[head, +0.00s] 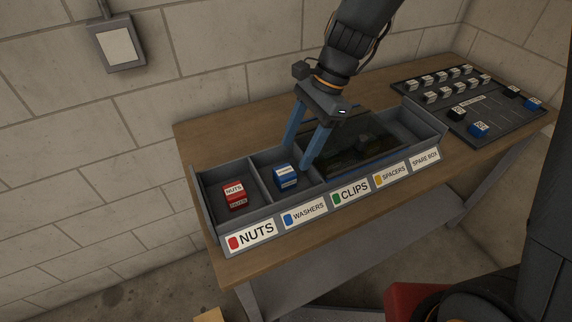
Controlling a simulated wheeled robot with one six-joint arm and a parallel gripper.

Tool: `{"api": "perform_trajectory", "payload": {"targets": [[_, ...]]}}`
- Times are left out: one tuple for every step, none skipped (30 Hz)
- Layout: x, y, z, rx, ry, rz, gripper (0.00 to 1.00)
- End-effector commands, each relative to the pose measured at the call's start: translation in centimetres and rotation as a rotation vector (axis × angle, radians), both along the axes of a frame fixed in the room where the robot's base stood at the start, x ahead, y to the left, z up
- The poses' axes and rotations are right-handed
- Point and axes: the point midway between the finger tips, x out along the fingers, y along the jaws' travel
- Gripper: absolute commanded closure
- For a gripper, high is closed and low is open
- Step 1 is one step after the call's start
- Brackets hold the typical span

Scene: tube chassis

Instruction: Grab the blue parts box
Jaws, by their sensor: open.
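The blue parts box (286,177) is a small blue block with a white label. It sits in the second compartment from the left of a grey divided tray (214,226), behind the sign reading WASHERS. My gripper (299,151) points down with its two blue fingers spread apart and empty. The left finger ends above the back of the blue box and the right finger comes down just to its right. I cannot tell whether either finger touches the box.
A red box (235,194) sits in the NUTS compartment. A dark, see-through cover (350,150) lies over the middle compartments. A dark board (485,122) with several small labelled blocks is on the right of the wooden bench (195,135). A panel (117,46) hangs on the wall.

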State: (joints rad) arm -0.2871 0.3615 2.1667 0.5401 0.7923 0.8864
Motion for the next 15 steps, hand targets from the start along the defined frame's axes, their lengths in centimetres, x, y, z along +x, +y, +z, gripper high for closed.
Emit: {"api": "perform_trajectory", "payload": {"targets": [[-0.1,0.3,-0.2,0.002,0.007,-0.004,0.42],[-0.2,0.5,-0.3,0.002,0.009,-0.006,0.42],[-0.3,0.7,-0.7,0.002,0.011,-0.006,0.42],[-0.4,0.8,-0.9,0.001,0.011,-0.005,0.42],[-0.5,1.0,-1.2,0.002,0.012,-0.004,0.42],[-0.7,1.2,-1.6,0.002,0.011,-0.002,0.42],[-0.8,1.3,-1.9,0.002,0.011,-0.002,0.42],[-0.9,1.4,-2.2,0.002,0.01,-0.001,0.42],[-1.0,1.6,-2.4,0.001,0.011,0.0,0.42],[-1.1,1.7,-2.6,0.001,0.01,0.001,0.42],[-1.3,1.8,-2.9,0.001,0.01,0.001,0.42],[-1.6,1.9,-3.3,0.001,0.012,0.002,0.42],[-1.8,2.0,-3.6,0.001,0.012,0.002,0.42],[-2.0,2.1,-4.0,0.0,0.012,0.001,0.42],[-2.3,2.3,-4.5,0.0,0.013,0.001,0.42]]}}
